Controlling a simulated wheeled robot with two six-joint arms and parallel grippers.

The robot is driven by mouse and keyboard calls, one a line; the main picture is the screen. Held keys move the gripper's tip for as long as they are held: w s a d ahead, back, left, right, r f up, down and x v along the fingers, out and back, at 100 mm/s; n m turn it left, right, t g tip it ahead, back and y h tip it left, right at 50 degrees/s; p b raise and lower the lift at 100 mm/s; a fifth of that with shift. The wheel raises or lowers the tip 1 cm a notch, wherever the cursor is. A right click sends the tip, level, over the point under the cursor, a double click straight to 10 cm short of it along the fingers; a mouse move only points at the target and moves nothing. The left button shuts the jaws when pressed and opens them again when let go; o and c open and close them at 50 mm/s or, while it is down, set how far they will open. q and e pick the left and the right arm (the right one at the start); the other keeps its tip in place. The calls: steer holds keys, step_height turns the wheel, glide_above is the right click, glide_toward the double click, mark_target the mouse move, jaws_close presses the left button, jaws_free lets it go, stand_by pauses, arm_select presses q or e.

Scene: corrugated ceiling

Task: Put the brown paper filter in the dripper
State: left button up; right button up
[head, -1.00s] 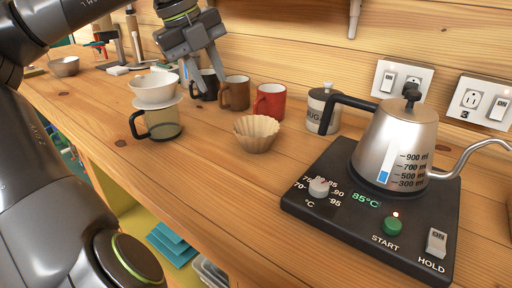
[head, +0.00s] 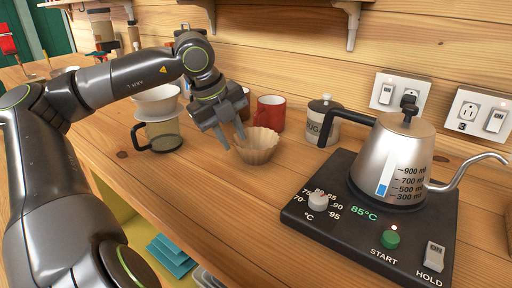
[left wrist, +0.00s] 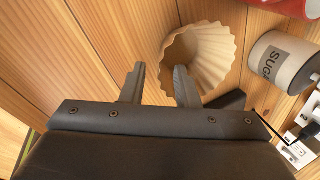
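The brown paper filter (head: 258,147) stands on the wooden counter, a fluted cup with its opening up. It also shows in the left wrist view (left wrist: 212,55), just beyond my fingers. My left gripper (head: 233,143) is open at the filter's left side. In the left wrist view the two fingers (left wrist: 160,85) are apart; the right one overlaps the filter's near rim, and I cannot tell if it touches. The white dripper (head: 158,101) sits on a glass server with a black handle (head: 163,134), left of the gripper and partly behind my arm. My right gripper is not in view.
A red mug (head: 270,113) and a sugar canister (head: 322,121) stand behind the filter. A steel kettle (head: 392,160) on a black heating base (head: 330,215) is at the right. The counter in front of the filter is clear.

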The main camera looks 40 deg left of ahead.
mark_target(240, 150)
arm_select(q)
steer(key=shift+w+d+f+p, duration=0.2)
steer(key=shift+f+p, duration=0.1)
steer(key=shift+f, duration=0.1)
steer(key=shift+x, duration=2.1)
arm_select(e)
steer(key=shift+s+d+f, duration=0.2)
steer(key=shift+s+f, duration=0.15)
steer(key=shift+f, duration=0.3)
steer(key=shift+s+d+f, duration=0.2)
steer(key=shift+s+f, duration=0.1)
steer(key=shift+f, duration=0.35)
arm_select(q)
steer(key=shift+a, duration=0.1)
jaws_close()
